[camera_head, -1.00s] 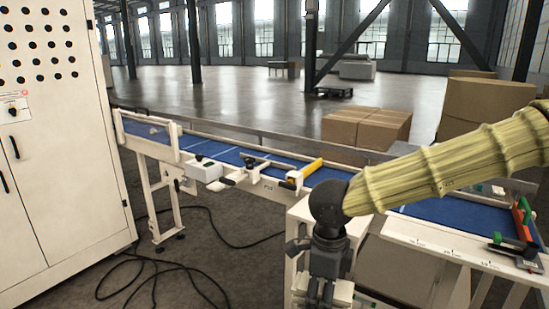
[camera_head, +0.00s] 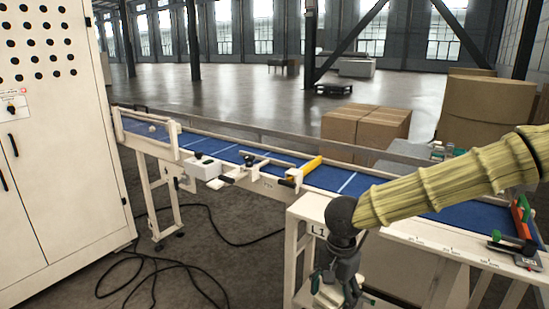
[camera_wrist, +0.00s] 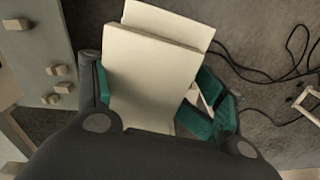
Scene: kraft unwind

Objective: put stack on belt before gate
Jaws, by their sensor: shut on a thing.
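A stack of cream, flat rectangular pieces (camera_wrist: 150,75) sits between the teal fingers of my gripper (camera_wrist: 155,103) in the wrist view, and the gripper is shut on it. At least two layers show, slightly offset. In the head view my gripper (camera_head: 342,290) hangs at the bottom centre, in front of the belt, with a bit of the pale stack (camera_head: 326,299) below it. The blue belt (camera_head: 225,153) runs from the back left to the right, partly hidden by my arm. The yellow gate bar (camera_head: 312,166) reaches over the belt near its middle.
A white cabinet (camera_head: 55,190) stands at the left. A white stand marked L1 (camera_head: 308,225) is beside my gripper. Black cables (camera_head: 170,275) lie on the floor. Cardboard boxes (camera_head: 365,126) stand behind the belt. A red and green fixture (camera_head: 522,220) is at the belt's right end.

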